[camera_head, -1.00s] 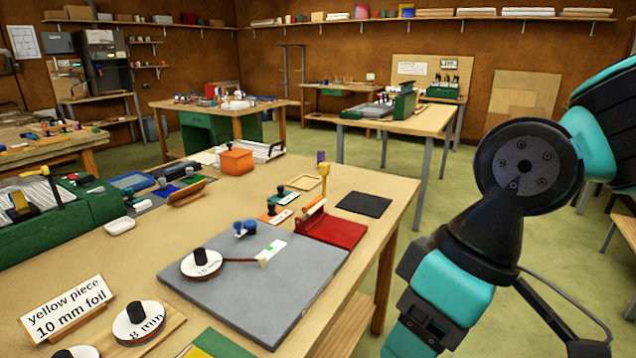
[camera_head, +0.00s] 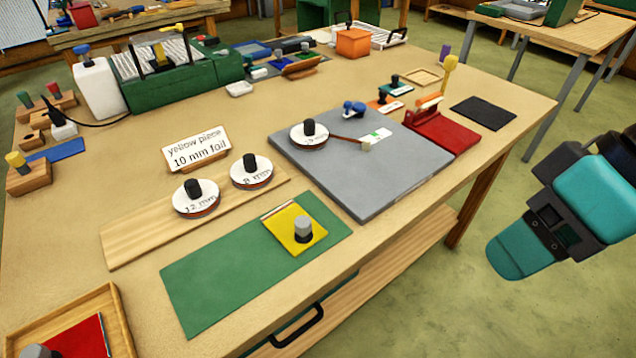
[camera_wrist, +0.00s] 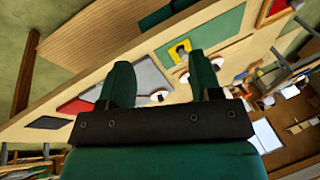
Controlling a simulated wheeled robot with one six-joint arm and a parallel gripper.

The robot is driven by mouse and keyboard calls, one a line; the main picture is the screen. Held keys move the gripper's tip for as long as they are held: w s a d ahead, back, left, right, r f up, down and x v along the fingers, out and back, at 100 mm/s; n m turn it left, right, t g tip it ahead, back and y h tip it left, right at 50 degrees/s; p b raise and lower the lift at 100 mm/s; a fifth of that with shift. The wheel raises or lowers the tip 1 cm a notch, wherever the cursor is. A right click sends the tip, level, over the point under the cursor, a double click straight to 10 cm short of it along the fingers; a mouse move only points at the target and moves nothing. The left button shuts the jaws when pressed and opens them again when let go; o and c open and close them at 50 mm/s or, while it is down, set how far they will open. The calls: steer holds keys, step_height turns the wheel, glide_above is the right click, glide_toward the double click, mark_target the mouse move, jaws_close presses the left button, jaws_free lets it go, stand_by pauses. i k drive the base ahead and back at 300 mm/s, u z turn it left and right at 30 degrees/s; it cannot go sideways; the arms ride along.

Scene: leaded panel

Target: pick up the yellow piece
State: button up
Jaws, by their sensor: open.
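The yellow piece (camera_head: 287,231) is a flat yellow square with a grey and black knob on top. It lies on the right part of a green mat (camera_head: 215,285) near the front edge of the table. In the wrist view the yellow piece (camera_wrist: 177,52) shows small and far off, beyond the fingers. My gripper (camera_wrist: 160,82) is open and empty, its two green fingers apart. In the head view my arm's end is at the right, off the table's front edge and well apart from the yellow piece.
A sign (camera_head: 196,149) reads "yellow piece 10 mm foil". Foil reels marked 12 mm (camera_head: 197,204) and 8 mm (camera_head: 251,176) stand on a wooden board. A third reel (camera_head: 308,140) sits on a grey slab (camera_head: 370,180). A wooden tray (camera_head: 112,305) holds a red piece.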

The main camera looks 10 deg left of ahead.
mark_target(293, 220)
steer(key=u, duration=0.1)
steer(key=i, duration=0.1)
steer(key=u, duration=0.9)
